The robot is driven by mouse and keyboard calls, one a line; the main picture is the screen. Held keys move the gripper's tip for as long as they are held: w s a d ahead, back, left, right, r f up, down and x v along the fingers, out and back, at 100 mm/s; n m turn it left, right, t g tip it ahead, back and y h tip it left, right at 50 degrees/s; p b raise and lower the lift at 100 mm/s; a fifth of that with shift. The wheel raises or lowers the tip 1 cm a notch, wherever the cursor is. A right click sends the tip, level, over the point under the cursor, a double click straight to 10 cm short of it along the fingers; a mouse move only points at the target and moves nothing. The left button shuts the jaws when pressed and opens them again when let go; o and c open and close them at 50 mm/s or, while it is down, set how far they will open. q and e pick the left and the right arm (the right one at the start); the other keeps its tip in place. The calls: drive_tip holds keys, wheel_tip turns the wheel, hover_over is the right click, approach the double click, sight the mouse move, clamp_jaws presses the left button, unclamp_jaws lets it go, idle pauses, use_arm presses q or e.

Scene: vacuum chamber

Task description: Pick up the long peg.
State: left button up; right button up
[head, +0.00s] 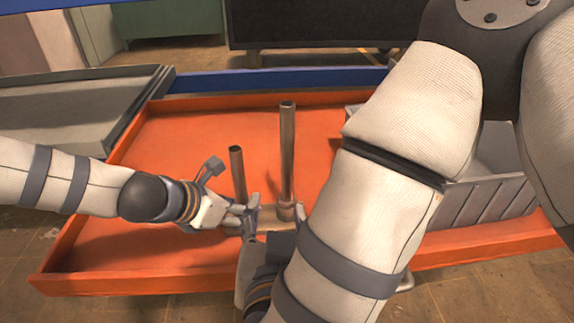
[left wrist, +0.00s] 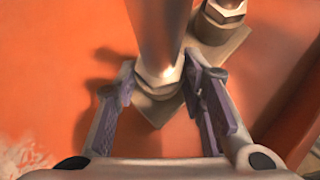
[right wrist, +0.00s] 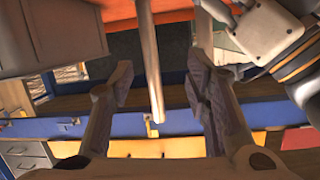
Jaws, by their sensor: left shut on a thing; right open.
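The long peg (head: 287,150) is a brown metal rod. It stands upright in the orange tray, to the right of the short peg (head: 238,172), which is darker at its top. My left gripper (head: 237,212) is shut low on the short peg; in the left wrist view, its fingers flank that peg's hexagonal foot (left wrist: 160,78). The other peg's foot (left wrist: 225,8) shows just beyond. My right gripper (head: 277,226) is open in front of the long peg. In the right wrist view, the long peg (right wrist: 150,60) lines up between the open fingers, touching neither.
The orange tray (head: 150,135) holds both pegs, with bare floor at left and back. A grey ribbed bin (head: 495,195) stands at the right, partly behind my right arm. A grey tray (head: 60,115) lies at the left. A blue beam (head: 270,80) runs behind.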

sight(288, 141)
drive_tip(key=w+d+r+n+t+y, duration=0.1)
drive_tip(key=d+r+n+t, duration=0.15)
drive_tip(key=r, duration=0.25)
drive_tip(key=shift+t, duration=0.25)
drive_tip(key=w, duration=1.2)
drive_tip(key=shift+w+d, duration=0.1)
clamp_jaws()
